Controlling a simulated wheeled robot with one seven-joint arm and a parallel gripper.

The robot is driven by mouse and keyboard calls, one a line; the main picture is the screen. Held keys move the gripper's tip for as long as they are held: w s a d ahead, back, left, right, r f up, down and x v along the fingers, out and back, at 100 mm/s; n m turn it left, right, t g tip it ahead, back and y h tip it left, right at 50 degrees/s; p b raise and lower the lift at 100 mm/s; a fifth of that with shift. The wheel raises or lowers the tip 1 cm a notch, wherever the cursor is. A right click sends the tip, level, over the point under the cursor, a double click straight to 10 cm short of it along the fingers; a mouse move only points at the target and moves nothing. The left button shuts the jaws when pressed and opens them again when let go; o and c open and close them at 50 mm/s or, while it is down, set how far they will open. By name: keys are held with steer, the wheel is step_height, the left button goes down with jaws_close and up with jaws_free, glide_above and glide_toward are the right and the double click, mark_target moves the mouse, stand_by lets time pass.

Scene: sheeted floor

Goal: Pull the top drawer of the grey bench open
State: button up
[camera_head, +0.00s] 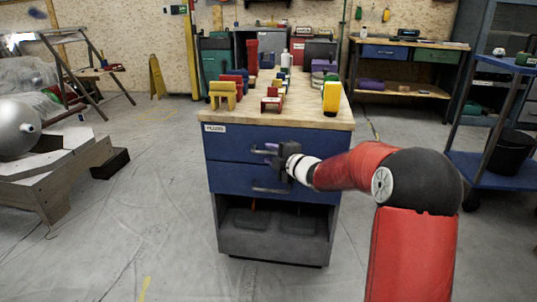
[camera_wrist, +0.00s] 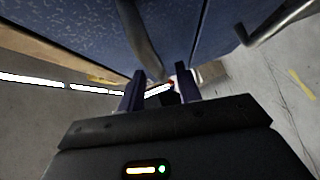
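The grey bench (camera_head: 230,243) stands in the middle of the head view, with a wooden top and two blue drawers. Its top drawer (camera_head: 232,143) looks shut, roughly flush with the lower drawer (camera_head: 232,180). My gripper (camera_head: 274,153) is at the top drawer's front, by its bar handle, and partly hides it. In the wrist view, my gripper's two dark fingers (camera_wrist: 160,80) are apart. A curved metal handle (camera_wrist: 142,42) reaches down to the gap between them. Whether the fingers touch it I cannot tell.
Coloured blocks and clamps, among them a yellow one (camera_head: 222,94), stand on the bench top. A blue shelf cart (camera_head: 490,170) stands at the right. A wooden ramp-like stand (camera_head: 55,180) is at the left. The floor before the bench is clear.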

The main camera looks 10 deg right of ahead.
steer(key=shift+x, duration=1)
steer(key=shift+c, duration=0.4)
jaws_close()
